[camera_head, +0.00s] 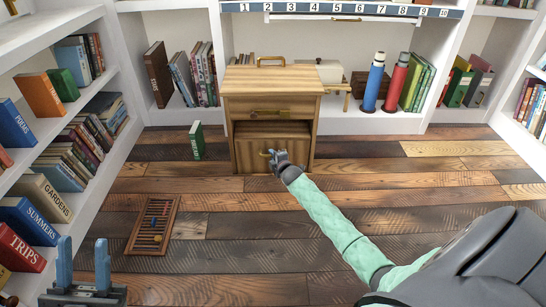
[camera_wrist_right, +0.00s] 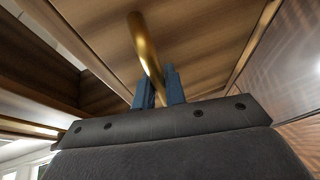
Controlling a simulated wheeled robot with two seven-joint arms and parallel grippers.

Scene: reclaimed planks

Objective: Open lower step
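A light wooden cabinet (camera_head: 271,82) stands at the back middle of the floor. My right gripper (camera_head: 277,157) is at this lower handle. In the right wrist view the curved brass handle (camera_wrist_right: 146,52) passes between the blue fingers of my right gripper (camera_wrist_right: 159,88), which are close around it. My left gripper (camera_head: 84,262) is open and empty at the lower left, far from the cabinet.
A green book (camera_head: 196,141) stands on the floor left of the cabinet. A wooden abacus-like frame (camera_head: 153,226) lies on the planks nearer me. Bookshelves line the left, back and right. A blue bottle (camera_head: 373,82) and a red bottle (camera_head: 396,83) stand right of the cabinet. Floor before the cabinet is clear.

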